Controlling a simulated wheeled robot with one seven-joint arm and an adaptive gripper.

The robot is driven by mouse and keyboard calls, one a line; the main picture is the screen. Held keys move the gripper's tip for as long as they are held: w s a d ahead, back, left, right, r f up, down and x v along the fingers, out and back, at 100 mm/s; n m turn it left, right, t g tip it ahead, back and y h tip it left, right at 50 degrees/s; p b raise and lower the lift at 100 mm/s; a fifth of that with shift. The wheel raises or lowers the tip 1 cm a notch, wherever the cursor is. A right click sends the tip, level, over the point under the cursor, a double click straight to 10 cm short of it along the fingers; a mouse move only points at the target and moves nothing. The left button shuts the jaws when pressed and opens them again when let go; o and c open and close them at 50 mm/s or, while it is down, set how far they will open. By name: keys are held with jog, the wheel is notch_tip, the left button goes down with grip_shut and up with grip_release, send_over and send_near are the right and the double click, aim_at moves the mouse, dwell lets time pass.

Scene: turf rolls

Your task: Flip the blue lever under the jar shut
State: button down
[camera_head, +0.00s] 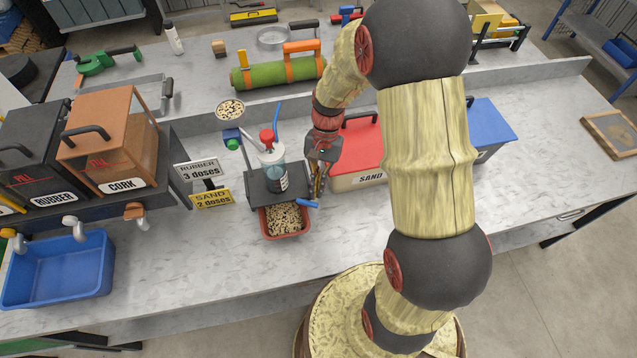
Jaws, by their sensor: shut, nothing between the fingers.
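The jar (272,170) is clear with a red top and stands on a dark stand (262,190) in the middle of the bench. A short blue lever (308,203) sticks out to the right at the stand's front right corner, below the jar. My gripper (317,193) points down just right of the jar, with its fingers closed and empty. Its tips are right by the blue lever; I cannot tell whether they touch it. A reddish tray (286,235) with speckled granules sits under the stand's front.
A red sand box (355,150) stands close right of my gripper. Dose signs (198,170), rubber (35,150) and cork (108,140) bins, and a blue tub (60,270) are at left. A thin blue rod (278,113) rises behind the jar. The bench front is clear.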

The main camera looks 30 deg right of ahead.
aim_at(314, 205)
jog(key=shift+s+a+m+t+p, duration=0.1)
jog(key=shift+s+m+t+p, duration=0.2)
jog(key=shift+s+m+p, duration=0.45)
dwell(0.5)
jog(key=s+a+m+t+p, duration=0.1)
jog(key=m, duration=0.2)
jog(key=s+a+m+t+p, duration=0.1)
jog(key=m, duration=0.2)
jog(key=s+a+m+t+y+p, duration=0.1)
jog(key=m+p, duration=0.1)
jog(key=m, duration=0.1)
jog(key=shift+s+m, duration=0.25)
jog(key=shift+s, duration=0.05)
jog(key=shift+w, duration=0.2)
jog(key=shift+w, duration=0.65)
jog(key=shift+r+p, duration=0.1)
jog(key=shift+p, duration=0.25)
